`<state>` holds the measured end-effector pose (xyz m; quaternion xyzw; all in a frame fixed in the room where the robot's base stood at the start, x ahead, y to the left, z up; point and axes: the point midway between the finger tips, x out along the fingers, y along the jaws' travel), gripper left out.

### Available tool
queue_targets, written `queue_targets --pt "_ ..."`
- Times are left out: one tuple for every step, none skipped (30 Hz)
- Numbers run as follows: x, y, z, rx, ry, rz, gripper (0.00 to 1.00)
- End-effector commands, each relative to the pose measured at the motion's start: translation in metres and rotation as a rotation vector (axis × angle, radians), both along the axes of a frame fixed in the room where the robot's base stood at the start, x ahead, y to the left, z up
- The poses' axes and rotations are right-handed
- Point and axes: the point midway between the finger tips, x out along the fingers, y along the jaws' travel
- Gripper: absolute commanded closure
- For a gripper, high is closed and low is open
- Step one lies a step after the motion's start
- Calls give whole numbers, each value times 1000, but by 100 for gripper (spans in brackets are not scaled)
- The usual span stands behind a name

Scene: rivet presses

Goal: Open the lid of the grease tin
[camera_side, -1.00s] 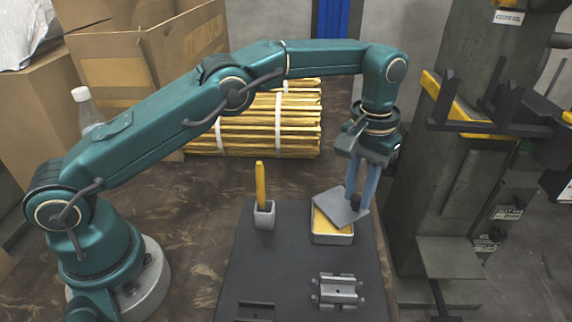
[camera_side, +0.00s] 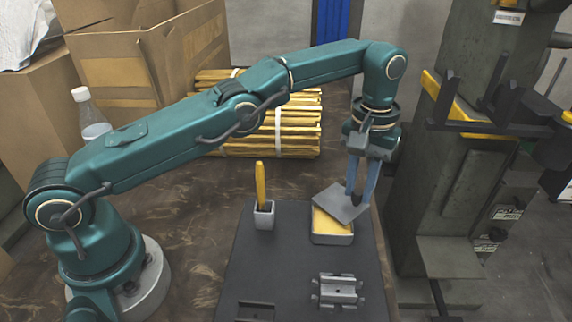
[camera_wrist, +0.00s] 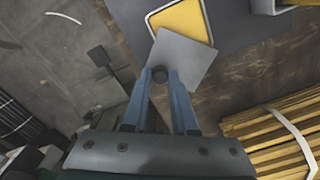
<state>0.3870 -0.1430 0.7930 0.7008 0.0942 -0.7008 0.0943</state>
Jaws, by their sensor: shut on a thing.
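The grease tin (camera_side: 333,238) is a small metal box with yellow grease, standing on the dark mat. Its grey square lid (camera_side: 341,203) is tilted and turned over the tin's back part, leaving the front of the grease bare. In the wrist view the lid (camera_wrist: 182,58) covers one end of the tin (camera_wrist: 180,18). My gripper (camera_side: 359,196) is above the lid's back right part.
A grey cup (camera_side: 264,216) with a yellow stick stands left of the tin. A metal fixture (camera_side: 337,291) is in front on the dark mat (camera_side: 285,265). A press (camera_side: 449,190) rises at the right. Bundled yellow rods (camera_side: 300,128) lie behind.

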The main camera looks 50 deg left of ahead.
Motion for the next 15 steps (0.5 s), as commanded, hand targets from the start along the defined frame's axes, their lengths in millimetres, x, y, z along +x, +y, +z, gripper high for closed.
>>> queue_targets --pt "1 1 1 0 -4 1 100" --pt "1 1 1 0 -4 1 100" --pt "1 1 1 0 -4 1 100" --pt "1 1 1 0 -4 1 100" --pt "1 1 1 0 -4 1 100" --pt "1 1 1 0 -4 1 100" --pt "1 1 1 0 -4 1 100" --pt "1 1 1 0 -4 1 100" --pt "1 1 1 0 -4 1 100" --pt "1 1 1 1 -4 1 70" --pt "1 1 1 1 -4 1 59" --pt "1 1 1 1 -4 1 44" --pt "1 1 1 1 -3 1 44" --pt "1 1 1 1 -3 1 44" --pt "0 0 1 1 -3 1 44"
